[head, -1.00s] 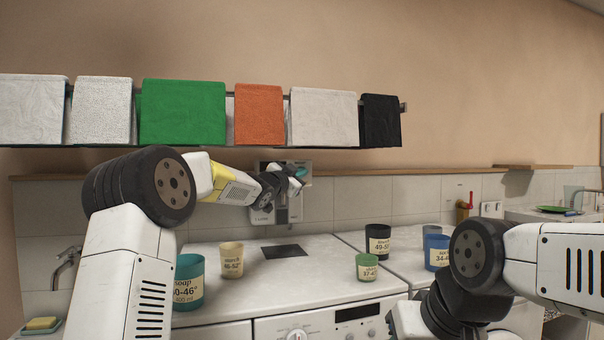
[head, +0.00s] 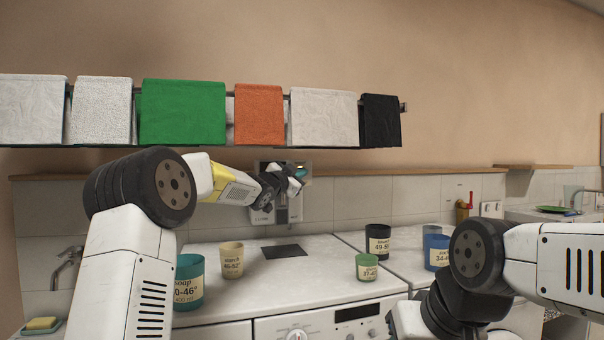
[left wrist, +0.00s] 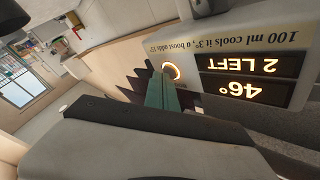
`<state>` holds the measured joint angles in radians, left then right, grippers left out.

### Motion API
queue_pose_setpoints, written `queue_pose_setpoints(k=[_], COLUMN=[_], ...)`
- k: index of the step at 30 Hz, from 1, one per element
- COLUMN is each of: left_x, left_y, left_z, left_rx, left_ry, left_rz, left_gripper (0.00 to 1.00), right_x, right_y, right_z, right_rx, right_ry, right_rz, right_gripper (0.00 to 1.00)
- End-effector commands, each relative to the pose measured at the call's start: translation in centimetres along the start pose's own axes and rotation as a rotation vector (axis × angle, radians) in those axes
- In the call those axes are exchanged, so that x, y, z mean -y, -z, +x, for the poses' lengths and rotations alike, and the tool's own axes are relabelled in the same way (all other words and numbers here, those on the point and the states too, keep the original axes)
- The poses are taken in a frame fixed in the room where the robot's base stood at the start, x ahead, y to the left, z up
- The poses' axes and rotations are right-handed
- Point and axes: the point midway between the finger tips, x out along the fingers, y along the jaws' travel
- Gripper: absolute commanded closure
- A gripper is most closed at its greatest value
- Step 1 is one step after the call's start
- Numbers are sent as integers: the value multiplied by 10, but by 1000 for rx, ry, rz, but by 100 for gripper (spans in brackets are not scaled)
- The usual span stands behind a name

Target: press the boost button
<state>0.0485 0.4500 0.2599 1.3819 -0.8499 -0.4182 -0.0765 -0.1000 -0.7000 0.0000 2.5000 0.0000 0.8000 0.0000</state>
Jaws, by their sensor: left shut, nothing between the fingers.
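A grey dispenser (head: 262,216) hangs on the tiled wall behind the white worktop. Its panel fills the upper right of the left wrist view, upside down, with a display (left wrist: 248,78) reading "2 LEFT" and "46°" beside printed text about a boost. A round button with a glowing orange ring (left wrist: 172,71) is partly hidden behind my fingers. My left gripper (head: 296,178) is shut and empty in front of the dispenser's upper part. In the left wrist view its fingertips (left wrist: 172,84) overlap the ring; I cannot tell whether they touch. My right gripper is out of view.
On the worktop stand a teal cup (head: 188,290), a cream cup (head: 232,262), a black cup (head: 377,234), a green cup (head: 367,261) and a blue cup (head: 436,262). A dark plate (head: 284,251) lies below the dispenser. Towels hang above.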

Motion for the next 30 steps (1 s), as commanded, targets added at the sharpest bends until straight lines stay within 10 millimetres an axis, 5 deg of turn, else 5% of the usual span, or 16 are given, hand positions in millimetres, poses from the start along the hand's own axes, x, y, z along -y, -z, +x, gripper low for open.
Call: queue_pose_setpoints(k=[17, 30], left_x=[-7, -28], left_y=[7, 29], left_z=[-10, -38], left_rx=[0, -2], left_ry=[0, -1], left_rz=[0, 0], left_gripper=[100, 100], right_x=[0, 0], right_y=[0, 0], right_z=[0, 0], right_rx=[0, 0], right_ry=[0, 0], right_rz=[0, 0], right_gripper=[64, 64])
